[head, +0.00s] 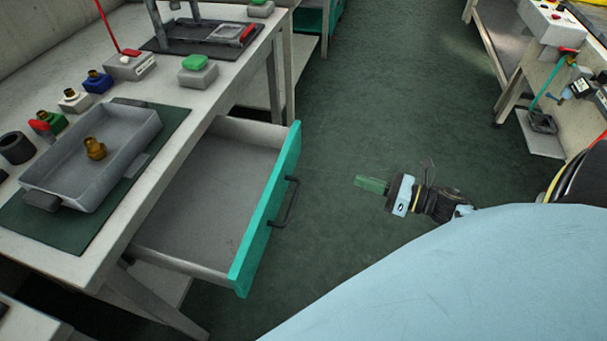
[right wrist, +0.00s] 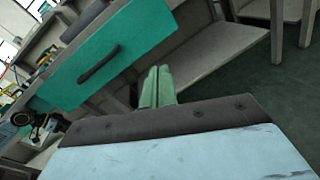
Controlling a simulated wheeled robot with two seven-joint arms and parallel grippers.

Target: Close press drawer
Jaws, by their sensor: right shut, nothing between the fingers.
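The press drawer (head: 205,205) is pulled well out from under the workbench and is empty inside. Its teal front (head: 265,215) carries a dark bar handle (head: 287,202). The teal front also shows in the right wrist view (right wrist: 130,40), with the handle (right wrist: 98,65) to the left of the fingers. My right gripper (head: 360,183) is to the right of the drawer front, apart from it, with its green fingers pointing toward it. The fingers (right wrist: 157,82) are together with nothing between them. My left gripper is not in view.
The workbench (head: 180,100) holds a grey tray (head: 75,170) with a brass part (head: 95,148), on a dark green mat. Several small blocks and a press stand (head: 205,35) are on it. Green floor (head: 400,110) is clear right of the drawer. Another bench (head: 510,60) stands at far right.

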